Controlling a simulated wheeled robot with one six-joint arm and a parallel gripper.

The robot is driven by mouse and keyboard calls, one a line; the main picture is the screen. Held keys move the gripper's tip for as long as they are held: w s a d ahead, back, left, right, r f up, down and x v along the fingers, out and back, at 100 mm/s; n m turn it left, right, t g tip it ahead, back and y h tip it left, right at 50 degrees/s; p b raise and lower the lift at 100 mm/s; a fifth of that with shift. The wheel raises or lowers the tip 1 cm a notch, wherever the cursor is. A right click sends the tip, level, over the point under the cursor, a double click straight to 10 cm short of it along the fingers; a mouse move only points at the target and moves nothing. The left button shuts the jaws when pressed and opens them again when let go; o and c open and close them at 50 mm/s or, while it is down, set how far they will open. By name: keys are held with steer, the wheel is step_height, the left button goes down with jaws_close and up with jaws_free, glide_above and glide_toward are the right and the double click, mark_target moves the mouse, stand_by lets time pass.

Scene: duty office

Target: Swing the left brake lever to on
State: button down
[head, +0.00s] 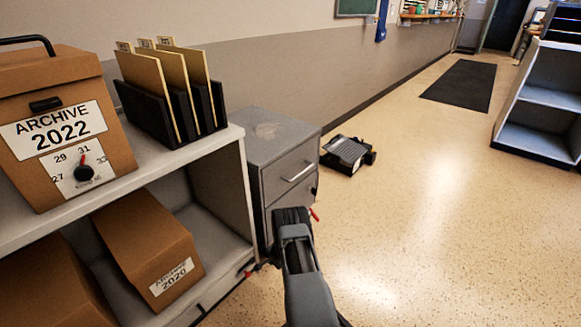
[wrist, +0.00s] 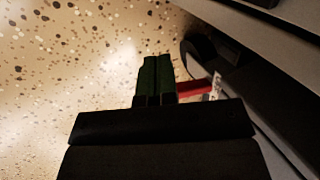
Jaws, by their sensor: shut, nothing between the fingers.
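Two red levers show in the head view. One red lever (head: 248,272) is low by the shelf's bottom front corner, left of my gripper. The other red tip (head: 315,214) sticks out just right of my gripper. I cannot tell for sure which is the left brake lever. My gripper (head: 292,218) reaches down in front of the grey drawer cabinet (head: 281,150) and hides its lower part. In the wrist view my gripper's fingers (wrist: 155,75) are together and empty. A red lever (wrist: 195,88) lies right beside them, next to a dark wheel (wrist: 200,55); contact is unclear.
The shelf unit (head: 225,150) with archive boxes (head: 65,125) stands close on the left. A black and grey device (head: 347,153) lies on the floor beyond the cabinet. The floor (head: 450,220) to the right is clear.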

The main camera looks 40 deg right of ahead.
steer(key=shift+s+d+p, duration=0.35)
steer(key=shift+d+p, duration=0.35)
steer(key=shift+d, duration=0.1)
steer(key=shift+s+d+p, duration=0.4)
steer(key=shift+d+p, duration=0.25)
steer(key=shift+d, duration=0.15)
steer(key=shift+s+d+p, duration=0.35)
steer(key=shift+d+p, duration=0.35)
steer(key=shift+d, duration=0.1)
steer(key=s+d+r+p, duration=0.1)
steer(key=s+r+p, duration=0.5)
steer(key=p, duration=0.7)
steer(key=shift+s+d, duration=0.15)
steer(key=shift+s, duration=0.85)
